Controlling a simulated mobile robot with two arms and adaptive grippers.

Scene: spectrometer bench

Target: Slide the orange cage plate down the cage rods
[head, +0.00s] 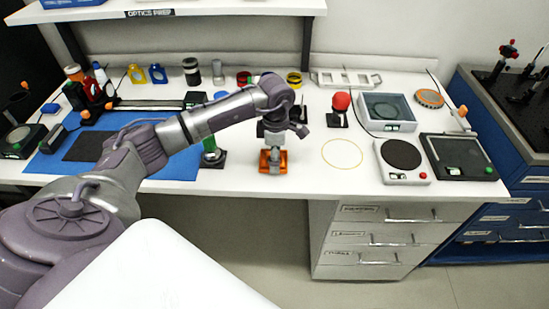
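The orange cage plate (264,161) is near the front edge of the white bench, low around a small upright assembly. Grey upright parts (275,140) that look like the cage rods rise above it. My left arm reaches in from the left, and its wrist is over this spot. My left gripper (286,127) is dark and sits just above and behind the assembly. Its fingers are small and partly hidden by the wrist, so I cannot tell whether they touch anything. My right gripper is not in view.
A green-and-black post (211,153) stands close left of the assembly. A yellow ring outline (342,154) marks clear bench to the right, before a round-topped device (402,156). A blue mat (180,167) lies left.

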